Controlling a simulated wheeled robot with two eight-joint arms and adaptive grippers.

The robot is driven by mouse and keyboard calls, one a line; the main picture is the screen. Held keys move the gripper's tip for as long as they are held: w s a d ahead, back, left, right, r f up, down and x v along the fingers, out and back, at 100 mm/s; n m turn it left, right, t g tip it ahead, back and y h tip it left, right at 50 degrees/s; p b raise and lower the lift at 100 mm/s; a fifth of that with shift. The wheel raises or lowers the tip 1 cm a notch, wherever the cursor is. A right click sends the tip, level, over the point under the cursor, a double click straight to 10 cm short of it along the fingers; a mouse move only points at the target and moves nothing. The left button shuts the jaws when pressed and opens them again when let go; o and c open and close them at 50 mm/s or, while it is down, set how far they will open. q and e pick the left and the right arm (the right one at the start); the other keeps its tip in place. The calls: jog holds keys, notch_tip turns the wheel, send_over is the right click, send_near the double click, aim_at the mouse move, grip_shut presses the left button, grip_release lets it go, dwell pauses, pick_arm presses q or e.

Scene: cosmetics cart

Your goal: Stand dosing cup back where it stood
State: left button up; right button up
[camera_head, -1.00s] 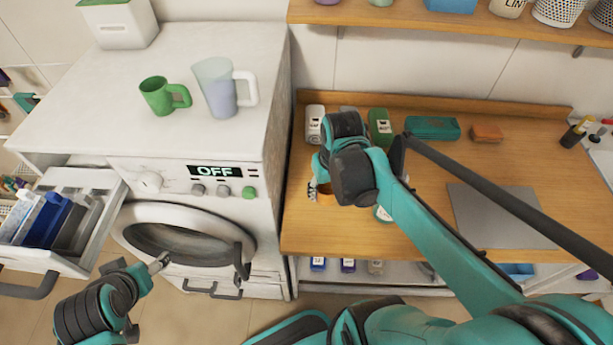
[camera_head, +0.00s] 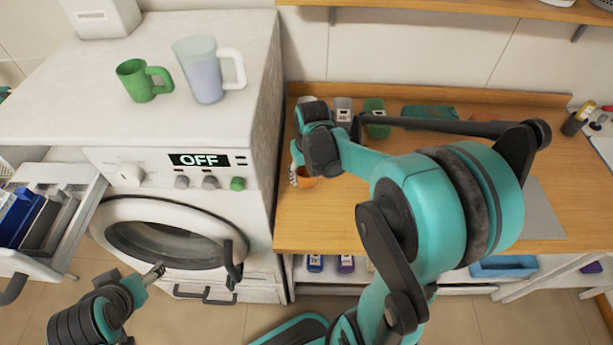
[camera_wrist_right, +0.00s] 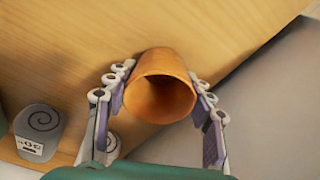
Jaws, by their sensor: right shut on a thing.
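The orange dosing cup (camera_head: 307,182) is at the left front part of the wooden counter (camera_head: 340,215). My right gripper (camera_head: 299,178) is shut on it, and its wrist covers part of the cup. In the right wrist view the cup (camera_wrist_right: 160,88) sits between the two fingers (camera_wrist_right: 160,112), its open mouth towards the camera and its inside empty. I cannot tell whether its base touches the wood. My left gripper (camera_head: 152,276) hangs before the washing machine, apart from everything; its jaw opening is too small to read.
A green mug (camera_head: 138,84) and a translucent jug (camera_head: 203,75) stand on the washing machine (camera_head: 65,95). Its detergent drawer (camera_head: 70,235) is open. Bottles, including a green one (camera_head: 375,115), stand behind my right wrist. A grey mat (camera_head: 540,215) lies on the right counter.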

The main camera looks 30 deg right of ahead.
jog(key=shift+r, duration=0.1)
jog(key=o, duration=1)
jog(key=shift+c, duration=0.2)
notch_tip(320, 180, up, 12)
jog(key=s+p, duration=0.2)
jog(key=p, duration=0.2)
jog(key=shift+a, duration=0.15)
